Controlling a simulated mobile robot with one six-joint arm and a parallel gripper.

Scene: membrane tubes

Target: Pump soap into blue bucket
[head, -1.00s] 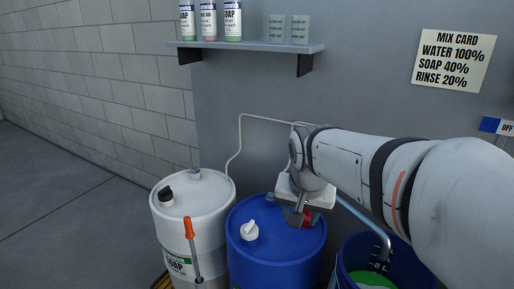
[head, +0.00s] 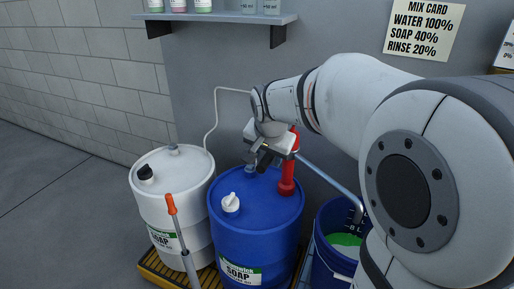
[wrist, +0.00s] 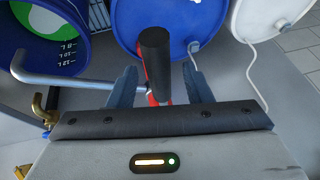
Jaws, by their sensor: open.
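The blue drum labelled soap (head: 245,228) stands in the middle of the head view with a red hand pump (head: 287,183) upright on its lid. A grey spout pipe (head: 332,182) slopes from the pump to the blue bucket (head: 325,245), which holds green liquid (head: 345,240). My gripper (head: 262,158) is above the drum's lid beside the pump. In the wrist view its fingers are open (wrist: 160,88), with the pump's black handle (wrist: 155,55) and red shaft between them. Whether they touch the pump is unclear. My arm hides part of the bucket's right side.
A white soap drum (head: 178,205) stands left of the blue drum, with an orange-handled tool (head: 183,235) in front. A yellow-black pallet edge (head: 165,270) lies underneath. A shelf with bottles (head: 215,17) is on the wall. The floor at left is clear.

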